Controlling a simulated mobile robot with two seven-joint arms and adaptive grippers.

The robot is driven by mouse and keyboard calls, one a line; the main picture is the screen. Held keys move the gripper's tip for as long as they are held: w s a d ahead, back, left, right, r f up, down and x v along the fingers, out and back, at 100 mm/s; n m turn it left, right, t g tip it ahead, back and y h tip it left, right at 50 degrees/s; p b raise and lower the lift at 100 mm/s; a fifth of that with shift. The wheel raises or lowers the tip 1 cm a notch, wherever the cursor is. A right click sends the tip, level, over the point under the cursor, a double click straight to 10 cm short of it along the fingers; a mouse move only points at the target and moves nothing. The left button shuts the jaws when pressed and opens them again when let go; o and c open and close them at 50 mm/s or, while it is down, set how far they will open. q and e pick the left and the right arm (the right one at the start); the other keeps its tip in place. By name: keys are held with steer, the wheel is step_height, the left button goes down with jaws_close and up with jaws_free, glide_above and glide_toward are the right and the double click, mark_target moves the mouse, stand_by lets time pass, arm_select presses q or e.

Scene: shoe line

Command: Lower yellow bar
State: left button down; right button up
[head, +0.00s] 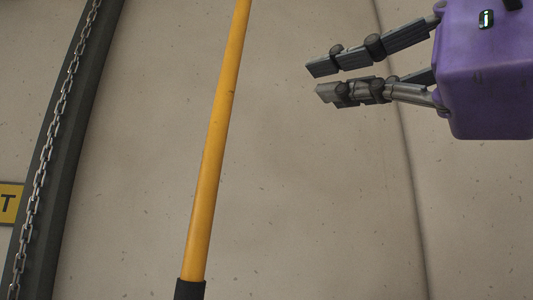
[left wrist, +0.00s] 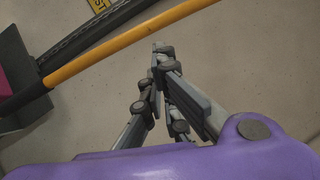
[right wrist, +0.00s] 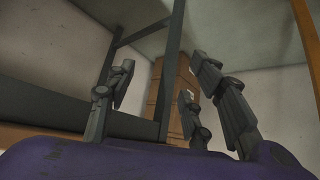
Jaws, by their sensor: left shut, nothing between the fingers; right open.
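The yellow bar (head: 215,150) runs steeply from the top edge down to a black sleeve (head: 190,289) at the bottom of the head view. In the left wrist view the bar (left wrist: 130,45) slants across the upper left, its dark end at the left edge. My left gripper (head: 319,80), purple with grey fingers, is to the right of the bar, apart from it and empty. Its fingers also show in the left wrist view (left wrist: 163,55), close together. My right gripper (right wrist: 160,80) is open and empty in the right wrist view; the bar is not seen there.
A dark curved rail (head: 62,160) with a metal chain (head: 55,120) stands left of the bar, near a yellow sign (head: 9,203). The right wrist view shows dark frame posts (right wrist: 170,70) and a brown stack (right wrist: 177,85) behind the fingers.

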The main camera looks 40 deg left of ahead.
arm_select(q)
step_height(320, 180, down, 4)
steer(key=w+f+t+h, duration=0.1)
steer(key=w+t+h, duration=0.1)
steer(key=w+h, duration=0.1)
steer(key=s+a+r+p, duration=0.1)
steer(key=a+p, duration=0.1)
steer(key=a, duration=0.9)
steer(key=shift+a+n, duration=0.3)
steer(key=shift+n, duration=0.1)
steer(key=shift+s+r, duration=0.15)
